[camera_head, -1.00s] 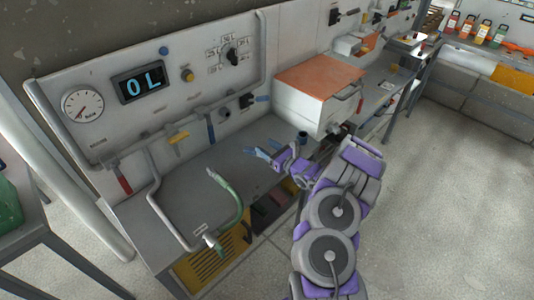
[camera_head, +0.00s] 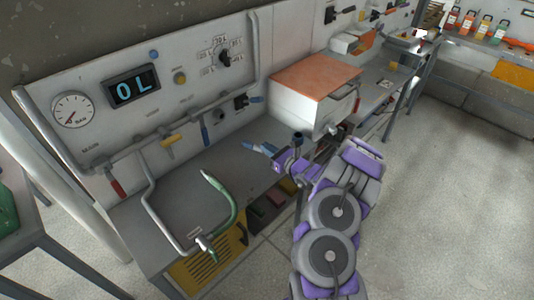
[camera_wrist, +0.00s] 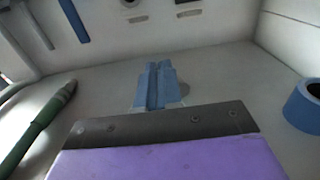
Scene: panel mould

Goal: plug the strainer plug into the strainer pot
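My gripper (camera_wrist: 157,86) points over the grey bench toward the panel. Its two blue fingers lie side by side with only a thin seam between them, and nothing shows in them. It also shows in the head view (camera_head: 262,148). A short blue cylinder with a dark round opening, which may be the strainer pot (camera_wrist: 302,106), stands upright to the right of the fingers, apart from them. In the head view it appears as a dark blue cylinder (camera_head: 297,138) just behind my wrist. I cannot make out the strainer plug in either view.
A green hose (camera_head: 228,209) curves up at the bench's front left; it also shows at left in the wrist view (camera_wrist: 38,128). A white box with an orange lid (camera_head: 312,98) stands to the right. The panel has a gauge (camera_head: 73,110), a 0L display (camera_head: 132,87) and pipes.

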